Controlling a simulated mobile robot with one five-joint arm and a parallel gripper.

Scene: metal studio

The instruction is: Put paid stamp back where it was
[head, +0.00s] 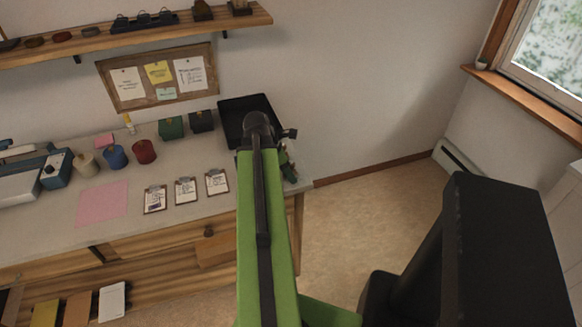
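My green arm reaches forward from the bottom middle to the right end of the counter (60,236). My gripper (288,163) is mostly hidden behind the arm's end, beside a black tray (238,104). I cannot see its fingers clearly, or whether it holds anything. I cannot pick out the paid stamp by any label. A black rack (145,22) with several small dark knobs on top, perhaps stamp handles, stands on the wall shelf (110,41).
On the counter are three clipboards (185,191), a pink sheet (102,204), red (144,151), blue (115,156) and cream (85,164) cups, a green box (171,128), a dark box (202,121) and a blue-grey machine (55,170).

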